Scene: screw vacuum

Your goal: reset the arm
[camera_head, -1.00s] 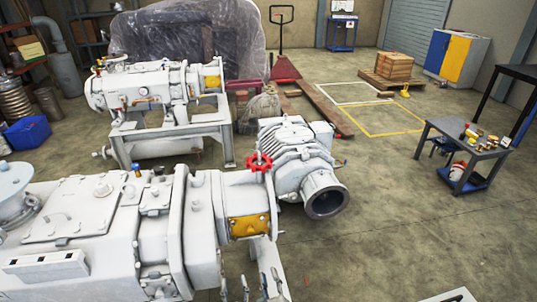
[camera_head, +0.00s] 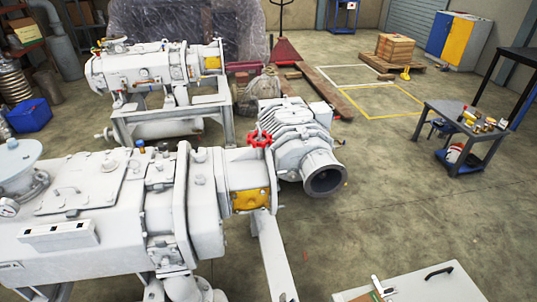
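Neither of my arms nor grippers shows in the head view now. A large white screw vacuum pump (camera_head: 85,240) fills the lower left. A red handwheel (camera_head: 259,139) sits on top near its right end, above a yellow plate (camera_head: 250,199). A ribbed grey-white unit with a round open port (camera_head: 325,180) stands just behind and to the right of the handwheel.
A second pump (camera_head: 140,68) stands on a grey frame behind. A dark table (camera_head: 466,119) with small items is at the right. A pale surface with a black handle (camera_head: 440,271) is at the bottom right. The floor between is clear.

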